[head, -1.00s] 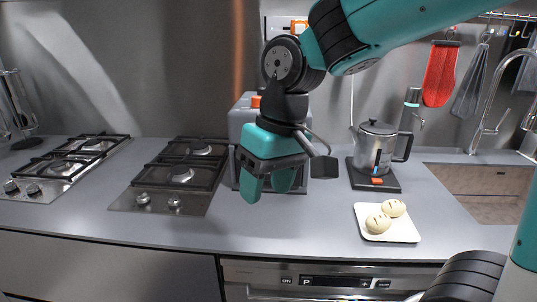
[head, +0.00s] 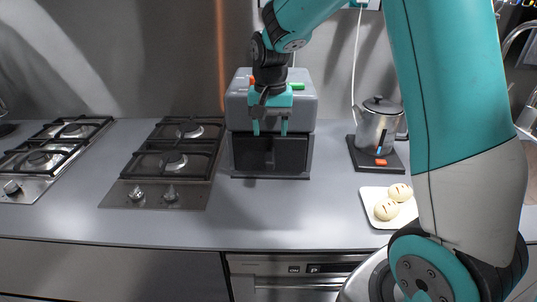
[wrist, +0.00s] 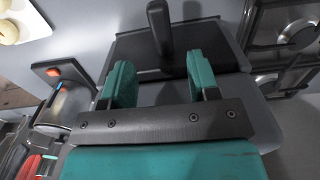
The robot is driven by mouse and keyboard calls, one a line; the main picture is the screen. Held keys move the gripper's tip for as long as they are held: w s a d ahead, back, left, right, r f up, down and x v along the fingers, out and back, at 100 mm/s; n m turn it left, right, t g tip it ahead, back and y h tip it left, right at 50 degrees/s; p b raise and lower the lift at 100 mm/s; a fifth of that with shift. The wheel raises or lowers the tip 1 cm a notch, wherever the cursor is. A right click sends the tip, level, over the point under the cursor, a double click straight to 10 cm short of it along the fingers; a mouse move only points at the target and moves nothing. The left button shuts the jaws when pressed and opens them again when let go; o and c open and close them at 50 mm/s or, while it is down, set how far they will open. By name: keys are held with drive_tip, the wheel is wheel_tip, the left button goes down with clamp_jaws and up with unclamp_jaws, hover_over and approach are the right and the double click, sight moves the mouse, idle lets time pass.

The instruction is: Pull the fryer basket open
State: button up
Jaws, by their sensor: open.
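The fryer (head: 237,112) is a grey box on the counter against the back wall, with a dark basket (head: 292,153) in its lower front. The basket appears pushed in. The dark basket handle (wrist: 160,28) sticks out from the basket front in the wrist view; in the head view it is hard to separate from the dark front. My gripper (head: 270,128) points down in front of the fryer, its teal fingers open and empty. In the wrist view, the handle lies ahead of my gripper (wrist: 160,65), roughly in line with the gap between the fingers.
Gas hobs (head: 170,165) stand left of the fryer. A steel kettle (head: 376,130) on a dark base and a white plate (head: 376,213) with two buns are to the right. The counter (head: 270,215) before the fryer is clear.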

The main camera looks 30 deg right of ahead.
sight(270, 156)
wheel_tip(270, 156, down, 9)
drive_tip(key=shift+r+p, duration=0.2)
drive_tip(key=shift+p, duration=0.2)
